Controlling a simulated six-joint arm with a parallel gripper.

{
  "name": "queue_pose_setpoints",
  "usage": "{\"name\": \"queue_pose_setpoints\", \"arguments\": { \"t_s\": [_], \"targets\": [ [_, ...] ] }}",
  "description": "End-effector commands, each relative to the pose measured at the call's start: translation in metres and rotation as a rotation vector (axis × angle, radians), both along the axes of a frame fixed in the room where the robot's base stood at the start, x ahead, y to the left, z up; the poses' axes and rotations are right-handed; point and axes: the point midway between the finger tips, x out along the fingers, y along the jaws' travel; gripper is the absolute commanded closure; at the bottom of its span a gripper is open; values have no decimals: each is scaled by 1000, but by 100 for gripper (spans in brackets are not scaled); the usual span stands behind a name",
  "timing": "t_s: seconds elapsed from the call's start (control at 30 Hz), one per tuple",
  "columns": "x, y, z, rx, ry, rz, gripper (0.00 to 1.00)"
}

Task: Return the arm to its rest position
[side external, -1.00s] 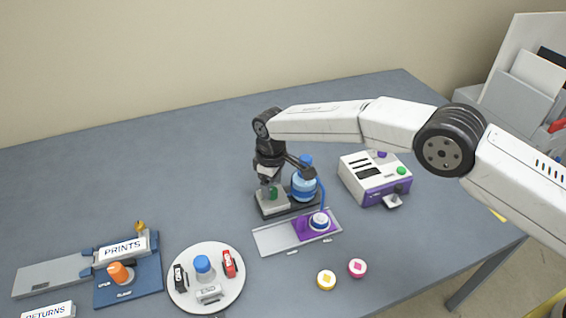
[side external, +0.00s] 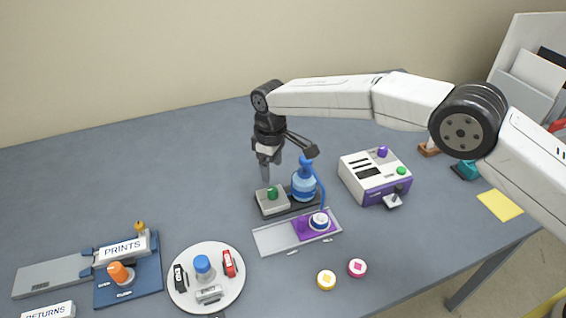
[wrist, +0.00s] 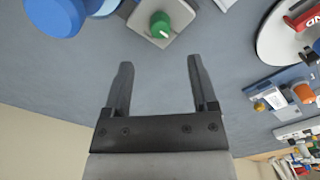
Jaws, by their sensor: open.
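My gripper (side external: 269,176) hangs fingers down above the grey block with the green knob (side external: 272,193) in the side external view. In the wrist view my gripper (wrist: 160,85) shows two dark fingers spread apart with nothing between them. The green knob (wrist: 160,24) lies beyond the fingertips, apart from them. The blue bottle (side external: 304,184) with its thin blue tube stands just right of the block, and its blue shape (wrist: 55,15) shows at the top left of the wrist view.
A white and purple machine (side external: 375,178) stands to the right. A purple pad on a grey slide tray (side external: 272,239) lies in front. A round white plate (side external: 233,290) with small items and a blue PRINTS fixture (side external: 150,272) are at the front left. The back left table is clear.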

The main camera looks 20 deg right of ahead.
Motion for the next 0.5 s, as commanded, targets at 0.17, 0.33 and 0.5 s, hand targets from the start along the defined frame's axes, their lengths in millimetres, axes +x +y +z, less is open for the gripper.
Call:
{"name": "queue_pose_setpoints", "arguments": {
  "t_s": [0.17, 0.33, 0.5],
  "targets": [
    [-2, -6, 7, 1, -12, -34, 25],
    [-6, -18, 19, 5, -37, -103, 25],
    [-14, -37, 31, 10, -63, -182, 25]
  ]
}}
